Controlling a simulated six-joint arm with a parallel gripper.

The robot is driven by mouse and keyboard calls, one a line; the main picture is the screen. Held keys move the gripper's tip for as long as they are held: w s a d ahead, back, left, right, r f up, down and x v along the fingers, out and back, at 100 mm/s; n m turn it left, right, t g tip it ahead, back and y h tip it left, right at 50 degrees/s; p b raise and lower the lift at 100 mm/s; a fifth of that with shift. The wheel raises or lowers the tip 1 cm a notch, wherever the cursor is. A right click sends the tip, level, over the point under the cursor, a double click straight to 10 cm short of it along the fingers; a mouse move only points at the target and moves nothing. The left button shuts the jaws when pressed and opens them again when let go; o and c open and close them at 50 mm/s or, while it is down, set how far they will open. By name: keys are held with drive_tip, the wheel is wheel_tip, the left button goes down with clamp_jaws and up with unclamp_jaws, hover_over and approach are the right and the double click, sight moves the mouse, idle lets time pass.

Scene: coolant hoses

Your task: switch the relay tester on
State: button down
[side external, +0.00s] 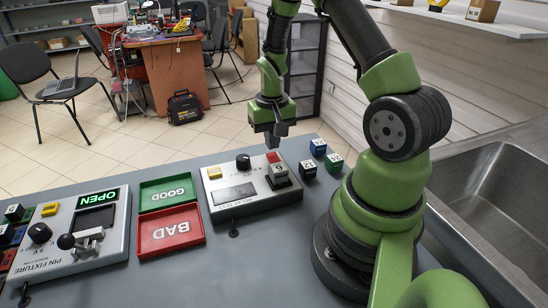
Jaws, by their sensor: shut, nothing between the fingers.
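The relay tester (226,210) is a white box on the grey bench, in the middle of the side external view. My gripper (277,144) points down over the tester's back right, close to the red part. Its fingers are shut and empty. I cannot tell whether it touches the red part.
Small blue (318,147), black (308,169) and green (335,162) blocks stand right of the tester. A green GOOD tray (166,207) and a red BAD tray (170,249) lie to its left. Further left is a pin fixture (113,241) showing OPEN. A sink (500,185) is at right.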

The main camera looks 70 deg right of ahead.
drive_tip(key=shift+f, duration=1.15)
idle(0.4)
drive_tip(key=shift+r, duration=3.5)
drive_tip(key=shift+r, duration=0.1)
wheel_tip(320, 180, up, 6)
drive_tip(key=t, duration=0.2)
hover_over(272, 155)
drive_tip(key=a, duration=0.4)
drive_tip(key=s+a+r+n+t, duration=0.3)
drive_tip(key=a+r, duration=0.6)
drive_tip(key=r, duration=0.1)
drive_tip(key=s+a+r+n+t+y, duration=0.2)
drive_tip(key=s+a+r, duration=0.1)
drive_tip(key=s+a, duration=0.2)
drive_tip(key=shift+s+a+r, duration=0.15)
drive_tip(key=shift+s+a, duration=0.05)
drive_tip(key=shift+s, duration=0.85)
